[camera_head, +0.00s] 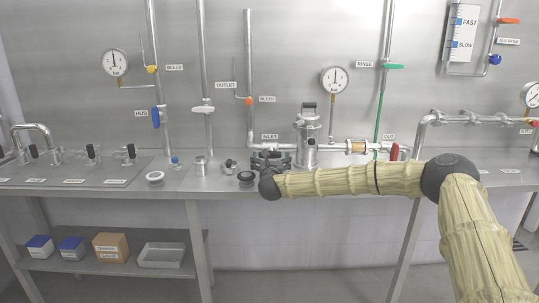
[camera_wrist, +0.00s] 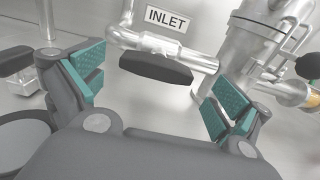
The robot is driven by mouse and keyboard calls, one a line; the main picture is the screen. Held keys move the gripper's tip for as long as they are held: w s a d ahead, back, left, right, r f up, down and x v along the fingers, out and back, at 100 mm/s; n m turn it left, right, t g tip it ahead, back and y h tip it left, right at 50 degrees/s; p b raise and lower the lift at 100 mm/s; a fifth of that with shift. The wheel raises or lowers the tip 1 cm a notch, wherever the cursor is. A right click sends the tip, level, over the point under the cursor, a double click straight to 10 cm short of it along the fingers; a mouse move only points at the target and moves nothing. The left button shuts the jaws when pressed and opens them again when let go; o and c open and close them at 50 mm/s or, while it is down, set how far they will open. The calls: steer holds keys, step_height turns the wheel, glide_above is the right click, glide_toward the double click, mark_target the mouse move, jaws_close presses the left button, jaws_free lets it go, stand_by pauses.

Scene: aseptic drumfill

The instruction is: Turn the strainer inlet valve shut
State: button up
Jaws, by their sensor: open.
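The strainer (camera_head: 308,128) is a steel housing on the bench; it also shows in the wrist view (camera_wrist: 262,45) at the upper right. The inlet valve's black handle (camera_wrist: 156,68) hangs under the horizontal pipe (camera_wrist: 150,42), just below the INLET label (camera_wrist: 165,19). The handle lies roughly along the pipe, tilted slightly down to the right. My gripper (camera_wrist: 157,88) is open, with teal pads on either side of the handle and apart from it. In the head view my gripper (camera_head: 270,160) is at the inlet and hides the handle.
A gauge (camera_head: 334,80) stands above. Loose fittings (camera_head: 156,178) lie on the bench (camera_head: 110,190) to the left.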

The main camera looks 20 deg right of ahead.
mark_target(270, 153)
steer(key=shift+x, duration=2.25)
steer(key=shift+a, duration=0.1)
steer(key=c, duration=0.9)
